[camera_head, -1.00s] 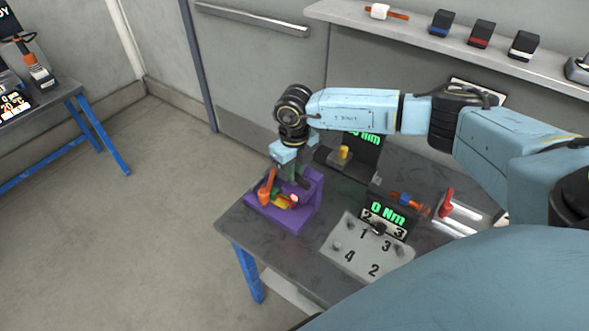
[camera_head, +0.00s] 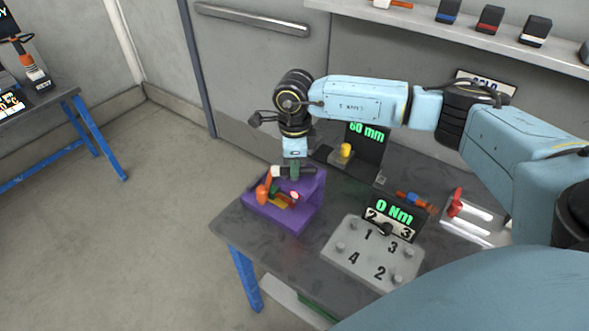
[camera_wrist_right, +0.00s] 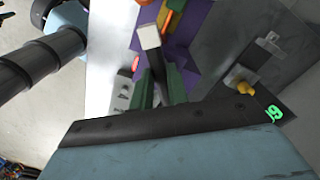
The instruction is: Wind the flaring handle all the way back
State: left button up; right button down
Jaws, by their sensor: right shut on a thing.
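The purple flaring tool block (camera_head: 290,218) stands at the table's left corner, with orange, yellow and red parts on it. It also shows in the right wrist view (camera_wrist_right: 183,50). The flaring handle appears to be the dark bar with a white end (camera_head: 277,171) above the block; the white end is clear in the right wrist view (camera_wrist_right: 149,37). My right gripper (camera_head: 293,175) points down over the block. Its green fingers (camera_wrist_right: 163,84) are shut on the dark bar, and the white end sticks out beyond them. The fingers partly hide the bar. My left gripper is out of view.
A display reading 60 mm (camera_head: 365,145) with a yellow knob (camera_head: 346,150) stands behind. To the right are a 0 Nm display (camera_head: 395,210), a numbered plate (camera_head: 350,255) and a red-handled tool (camera_head: 456,202). A shelf (camera_head: 400,25) runs along the wall.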

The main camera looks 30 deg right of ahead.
jog(key=n+b, duration=0.2)
jog(key=n, duration=0.2)
jog(key=shift+n+b, duration=0.3)
jog(key=shift+b, duration=0.1)
jog(key=shift+r+n+b, duration=0.1)
jog(key=shift+n+b, duration=0.95)
jog(key=shift+n, duration=0.85)
jog(key=c, duration=1.4)
grip_release()
jog(key=shift+o, duration=0.2)
notch_tip(320, 180, up, 13)
jog(key=shift+r, duration=0.2)
